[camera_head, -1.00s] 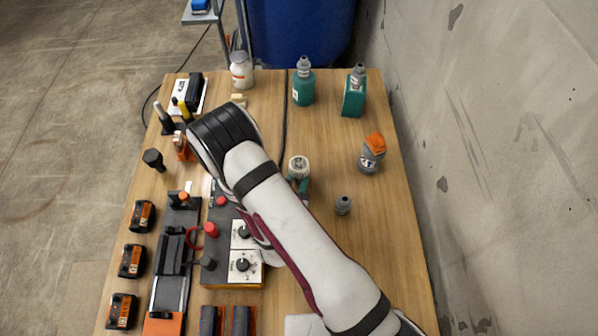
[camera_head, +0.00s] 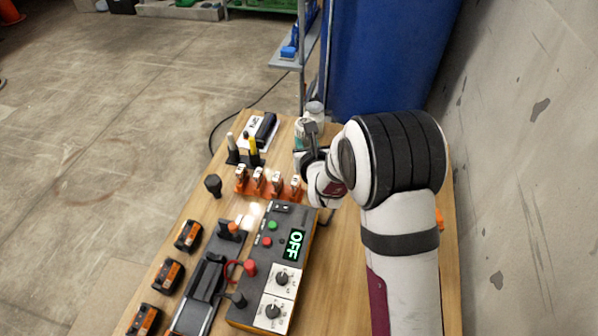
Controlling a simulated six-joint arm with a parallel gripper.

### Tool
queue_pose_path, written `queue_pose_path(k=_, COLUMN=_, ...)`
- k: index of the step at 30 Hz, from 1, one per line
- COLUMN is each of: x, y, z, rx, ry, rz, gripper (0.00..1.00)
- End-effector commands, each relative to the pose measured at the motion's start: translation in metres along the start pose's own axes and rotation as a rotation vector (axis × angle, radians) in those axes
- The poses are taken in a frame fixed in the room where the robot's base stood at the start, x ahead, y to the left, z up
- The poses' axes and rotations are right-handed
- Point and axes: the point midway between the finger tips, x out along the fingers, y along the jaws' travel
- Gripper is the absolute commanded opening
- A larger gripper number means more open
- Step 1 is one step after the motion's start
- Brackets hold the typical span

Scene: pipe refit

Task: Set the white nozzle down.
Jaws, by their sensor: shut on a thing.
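My gripper (camera_head: 312,146) is at the back part of the wooden table, its dark fingers just behind the orange holders. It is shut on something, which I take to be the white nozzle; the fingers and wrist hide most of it. A small pale piece (camera_head: 301,131) shows at the left of the fingers, but I cannot tell whether it is held or stands behind them. Several small orange holders (camera_head: 258,181) with pale, metallic-looking tips stand in a row in front and to the left of my gripper.
A control box with a display reading OFF (camera_head: 293,245) stands in front. A white jar (camera_head: 315,109) is behind my gripper. Yellow and dark upright tools (camera_head: 252,150) stand to the left. A blue barrel (camera_head: 385,60) and a concrete wall (camera_head: 530,180) bound the table.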

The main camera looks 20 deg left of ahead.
Motion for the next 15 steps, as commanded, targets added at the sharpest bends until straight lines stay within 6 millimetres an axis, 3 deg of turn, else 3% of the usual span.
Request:
queue_pose_path(k=3, x=0.013, y=0.003, z=0.019, rx=-0.055, ry=-0.003, rz=0.131, gripper=0.0)
queue_pose_path(k=8, x=0.021, y=0.004, z=0.032, rx=-0.127, ry=-0.001, rz=0.309, gripper=0.0)
queue_pose_path(k=12, x=0.024, y=-0.003, z=0.032, rx=-0.193, ry=0.0, rz=0.468, gripper=0.0)
queue_pose_path(k=15, x=0.022, y=-0.02, z=0.021, rx=-0.247, ry=0.001, rz=0.602, gripper=0.0)
